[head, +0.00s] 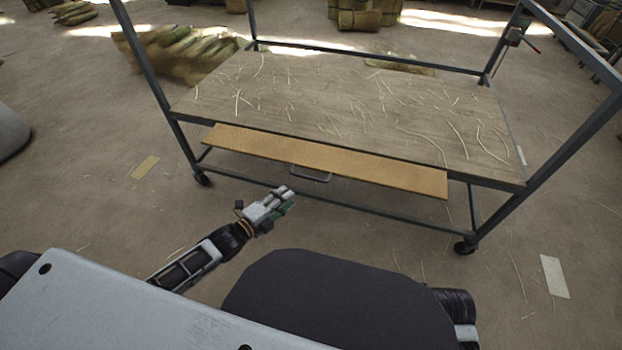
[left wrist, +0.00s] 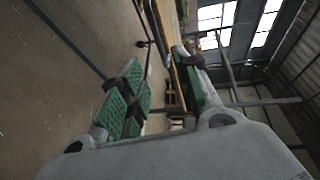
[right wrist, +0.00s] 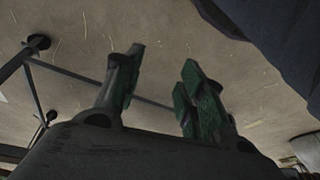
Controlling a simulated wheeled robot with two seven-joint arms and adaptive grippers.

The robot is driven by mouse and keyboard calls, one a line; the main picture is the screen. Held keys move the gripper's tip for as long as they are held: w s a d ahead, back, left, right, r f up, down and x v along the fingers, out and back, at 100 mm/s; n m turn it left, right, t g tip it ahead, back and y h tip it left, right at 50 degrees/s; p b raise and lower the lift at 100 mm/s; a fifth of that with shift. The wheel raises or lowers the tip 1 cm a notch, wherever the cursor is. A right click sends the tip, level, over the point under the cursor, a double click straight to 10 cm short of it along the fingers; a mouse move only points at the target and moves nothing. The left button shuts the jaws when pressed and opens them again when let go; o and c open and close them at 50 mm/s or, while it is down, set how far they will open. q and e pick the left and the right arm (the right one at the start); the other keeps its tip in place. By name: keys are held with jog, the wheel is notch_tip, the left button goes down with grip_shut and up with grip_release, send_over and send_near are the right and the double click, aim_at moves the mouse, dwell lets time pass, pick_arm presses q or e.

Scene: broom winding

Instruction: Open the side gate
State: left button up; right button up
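The side gate appears to be the long orange-brown panel (head: 330,160) along the near side of the cart, lower than the worktop's near edge. A grey bar handle (head: 311,174) shows just under its middle. My left gripper (head: 284,197) is in front of and below the panel, apart from the handle. In the left wrist view its green-padded fingers (left wrist: 160,78) are spread with nothing clearly between them. My right gripper is hidden in the head view. In the right wrist view its fingers (right wrist: 160,70) are apart and empty above the floor.
The wooden worktop (head: 340,105) is strewn with loose straw. The cart's grey posts (head: 155,75) and lower rail stand around it, on casters (head: 465,247). Straw bundles (head: 190,52) lie behind at left. The floor before the cart is mostly clear.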

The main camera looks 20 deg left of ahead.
pick_arm(q)
jog(key=shift+w, duration=0.2)
jog(key=b, duration=0.2)
send_near(311, 178)
jog(key=shift+f+x, duration=0.35)
jog(key=shift+x, duration=1.25)
jog(key=shift+b+x, duration=1.2)
jog(key=shift+x, duration=2.2)
jog(key=shift+w+r, duration=0.1)
pick_arm(e)
jog(key=a+f, duration=0.1)
jog(key=a+f+t+y, duration=0.1)
jog(key=f, duration=0.1)
jog(key=shift+w+a+f, duration=0.1)
jog(key=shift+w+f, duration=0.05)
jog(key=shift+w, duration=0.05)
pick_arm(q)
jog(key=c, duration=0.6)
grip_shut()
pick_arm(e)
jog(key=shift+w+r+t, duration=0.3)
jog(key=shift+w+r, duration=0.15)
